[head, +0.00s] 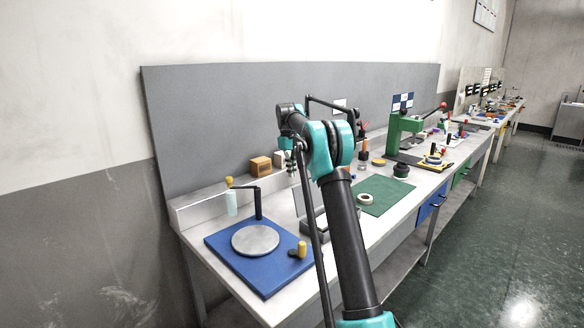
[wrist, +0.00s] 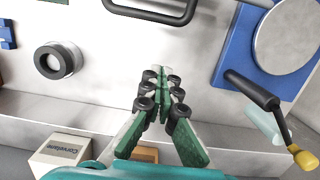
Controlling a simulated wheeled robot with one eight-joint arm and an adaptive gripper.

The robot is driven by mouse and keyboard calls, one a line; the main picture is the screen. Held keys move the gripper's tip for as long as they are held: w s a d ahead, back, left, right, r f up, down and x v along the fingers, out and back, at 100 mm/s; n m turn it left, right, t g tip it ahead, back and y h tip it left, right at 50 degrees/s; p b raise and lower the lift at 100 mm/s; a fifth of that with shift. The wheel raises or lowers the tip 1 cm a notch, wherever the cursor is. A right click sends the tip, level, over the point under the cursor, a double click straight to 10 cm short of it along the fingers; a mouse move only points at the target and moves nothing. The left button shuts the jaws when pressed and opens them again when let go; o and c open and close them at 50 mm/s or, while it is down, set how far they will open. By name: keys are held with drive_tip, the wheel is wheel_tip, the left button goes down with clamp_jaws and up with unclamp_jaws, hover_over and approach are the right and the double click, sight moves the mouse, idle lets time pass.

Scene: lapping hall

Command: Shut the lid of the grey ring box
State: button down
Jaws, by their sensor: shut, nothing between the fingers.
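The grey ring box (head: 316,228) stands on the bench in the head view, partly hidden behind my arm. Its lid (head: 303,201) appears raised, standing up from the box as a thin grey panel. In the wrist view a dark rounded frame (wrist: 150,14) at the top edge may be part of this box; the rest is cut off. My gripper (wrist: 161,75) is shut and empty, above the bench near the back ledge. It also shows in the head view (head: 291,170), above and a little behind the lid. No contact with the lid shows.
A blue board (head: 222,240) with a round grey plate (head: 256,240) and black arm lies left of the box. Small boxes (head: 261,166) stand on the back ledge. A green mat (head: 385,194) lies to the right. A dark ring (wrist: 54,61) sits on the bench.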

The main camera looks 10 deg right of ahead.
sight(312, 192)
drive_tip(key=shift+s+d+f, duration=0.65)
drive_tip(key=shift+s+f, duration=0.25)
drive_tip(key=shift+f, duration=0.05)
drive_tip(key=shift+s+d+f, duration=0.6)
drive_tip(key=shift+s+f, duration=0.25)
drive_tip(key=shift+f, duration=0.1)
